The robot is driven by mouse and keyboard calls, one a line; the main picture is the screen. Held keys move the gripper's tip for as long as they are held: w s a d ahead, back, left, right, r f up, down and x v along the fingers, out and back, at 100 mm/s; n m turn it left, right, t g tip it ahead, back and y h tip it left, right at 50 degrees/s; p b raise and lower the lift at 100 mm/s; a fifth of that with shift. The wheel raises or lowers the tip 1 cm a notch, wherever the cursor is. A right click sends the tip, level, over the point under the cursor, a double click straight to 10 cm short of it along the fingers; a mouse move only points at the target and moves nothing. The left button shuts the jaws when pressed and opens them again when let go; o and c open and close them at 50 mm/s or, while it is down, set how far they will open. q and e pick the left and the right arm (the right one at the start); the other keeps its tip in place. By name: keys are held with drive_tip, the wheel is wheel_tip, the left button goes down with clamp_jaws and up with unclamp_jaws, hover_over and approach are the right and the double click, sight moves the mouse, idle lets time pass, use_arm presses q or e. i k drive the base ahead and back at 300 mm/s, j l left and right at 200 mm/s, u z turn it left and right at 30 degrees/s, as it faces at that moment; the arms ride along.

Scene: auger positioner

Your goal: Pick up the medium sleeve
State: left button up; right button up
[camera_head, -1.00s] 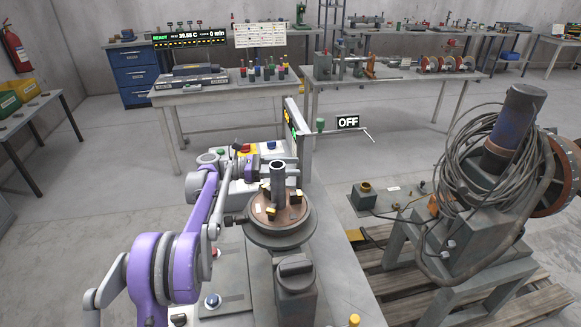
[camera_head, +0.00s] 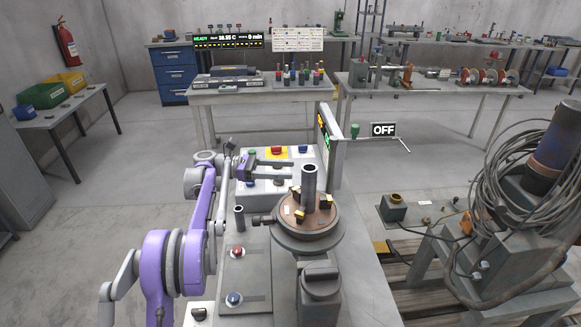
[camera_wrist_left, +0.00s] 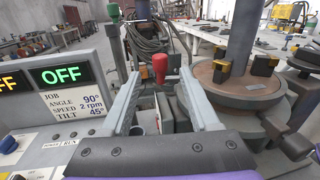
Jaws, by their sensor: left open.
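I cannot tell for sure which tube is the medium sleeve. A tall grey tube (camera_head: 309,184) stands upright on the round brown turntable (camera_head: 288,222), among small dark clamp blocks. A shorter dark tube (camera_head: 239,216) stands upright on the bench to the left of the turntable. My left gripper (camera_head: 287,170) is open and empty, above the control box, behind and left of the tall tube. In the left wrist view its fingers (camera_wrist_left: 160,76) are spread with nothing gripped. The tall tube (camera_wrist_left: 240,38) stands to their right there. My right gripper is not in view.
The upright display panel (camera_head: 330,140) stands close beyond my left gripper. The control box (camera_head: 262,188) with buttons lies beneath it. A red knob (camera_wrist_left: 160,66) shows beyond the fingers in the wrist view. A cable coil on a machine (camera_head: 510,170) is at the right.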

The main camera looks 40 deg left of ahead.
sight(310, 171)
drive_tip(key=k, duration=1)
